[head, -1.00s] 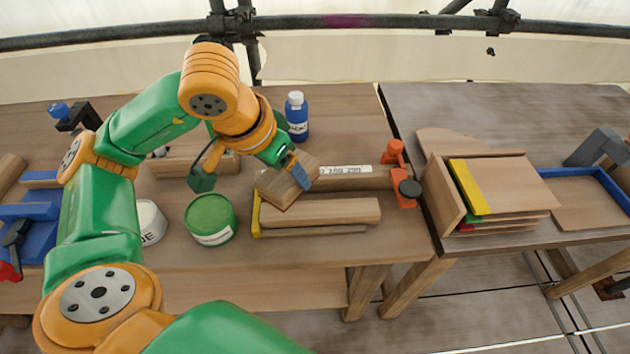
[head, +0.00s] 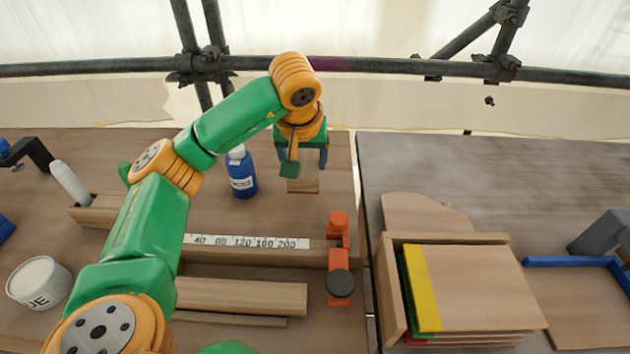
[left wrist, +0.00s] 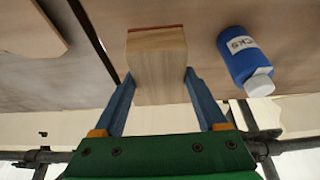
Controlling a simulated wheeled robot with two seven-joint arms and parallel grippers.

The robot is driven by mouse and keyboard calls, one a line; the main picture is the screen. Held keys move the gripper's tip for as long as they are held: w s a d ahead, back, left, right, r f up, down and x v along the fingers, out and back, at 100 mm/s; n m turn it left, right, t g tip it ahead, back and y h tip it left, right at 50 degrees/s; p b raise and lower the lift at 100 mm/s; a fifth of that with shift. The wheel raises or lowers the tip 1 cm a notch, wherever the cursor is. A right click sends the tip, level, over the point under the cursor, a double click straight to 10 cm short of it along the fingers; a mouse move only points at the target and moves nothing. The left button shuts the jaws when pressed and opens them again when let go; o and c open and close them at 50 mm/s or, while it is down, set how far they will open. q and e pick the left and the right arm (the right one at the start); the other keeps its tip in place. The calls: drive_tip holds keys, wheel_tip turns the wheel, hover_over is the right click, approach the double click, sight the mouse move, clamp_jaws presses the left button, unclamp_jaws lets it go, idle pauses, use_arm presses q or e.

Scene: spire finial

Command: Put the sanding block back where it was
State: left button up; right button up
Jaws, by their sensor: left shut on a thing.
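The sanding block (head: 303,184), a pale wooden block, is held in my left gripper (head: 303,160) near the back right of the workbench, to the right of a blue bottle (head: 241,172). In the left wrist view the block (left wrist: 158,72) sits between the two blue fingers of the left gripper (left wrist: 157,92), with a thin reddish layer along its far edge. The fingers touch both its sides. I cannot tell whether its underside touches the bench. My right gripper is not in view.
A wooden beam with a number strip (head: 246,242) lies in front, with an orange clamp (head: 339,255) at its right end. A bare bench surface (head: 315,213) lies between. On the right table stands a rack of boards (head: 470,285). The blue bottle also shows in the left wrist view (left wrist: 245,58).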

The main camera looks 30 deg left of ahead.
sight(313, 166)
use_arm(q)
drive_tip(key=w+f, duration=0.4)
drive_tip(key=f, duration=0.1)
drive_tip(key=shift+w+a+p, duration=0.2)
drive_tip(key=shift+a+p, duration=0.1)
drive_tip(key=shift+a, duration=0.1)
wheel_tip(313, 166, down, 4)
drive_tip(key=shift+w+a+r+p, duration=0.1)
drive_tip(key=shift+r+p, duration=0.15)
drive_tip(key=shift+p, duration=0.2)
drive_tip(key=shift+w+f, duration=0.1)
drive_tip(key=o, duration=1.2)
drive_tip(key=shift+f, duration=0.1)
drive_tip(key=shift+o, duration=0.2)
